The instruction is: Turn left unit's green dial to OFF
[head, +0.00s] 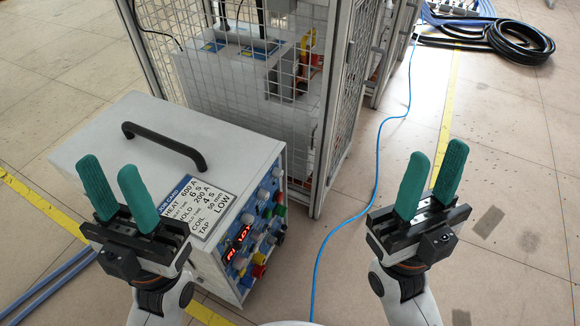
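The heater unit (120,130) is a white box with a black handle, standing on the floor left of centre. Its blue control panel (236,243) faces right and carries several coloured knobs and a red lit display. A small green dial (280,210) appears near the panel's right edge; its pointer setting is too small to read. My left gripper (108,166) is open and empty, in front of the box's left part, apart from the panel. My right gripper (438,152) is open and empty, well to the right of the panel over bare floor.
A mesh cage (325,100) stands right behind the unit with equipment inside. A blue cable (345,222) runs along the floor between the unit and my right gripper. A coiled black hose (515,40) lies far right. The floor on the right is mostly clear.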

